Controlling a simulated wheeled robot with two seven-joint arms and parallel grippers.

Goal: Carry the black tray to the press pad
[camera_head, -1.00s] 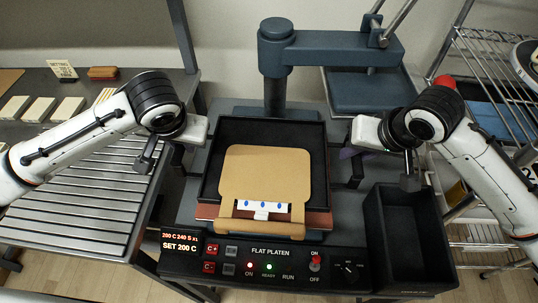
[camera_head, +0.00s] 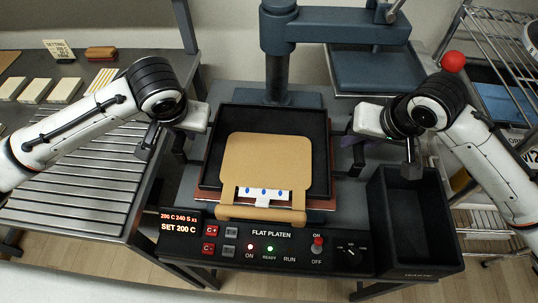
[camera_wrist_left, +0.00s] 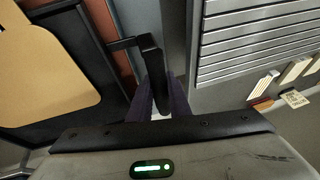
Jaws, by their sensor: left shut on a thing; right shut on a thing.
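The black tray (camera_head: 322,150) lies over the reddish press pad (camera_head: 318,203), whose edge shows along the front and left. I cannot tell whether the tray touches the pad. A tan sheet (camera_head: 265,160) with a white, blue-dotted strip (camera_head: 262,193) lies in the tray and reaches over its front. My left gripper (camera_head: 182,150) is shut at the tray's left side; the left wrist view shows its fingers (camera_wrist_left: 155,85) by a black handle (camera_wrist_left: 125,44). My right gripper (camera_head: 348,148) is shut at the tray's right side, its grip partly hidden.
A control panel (camera_head: 270,245) reading "FLAT PLATEN" is at the front. An empty black bin (camera_head: 415,220) stands at front right. The blue-grey press column (camera_head: 277,65) and arm rise behind. A slatted table (camera_head: 80,190) is at left, a wire rack (camera_head: 490,100) at right.

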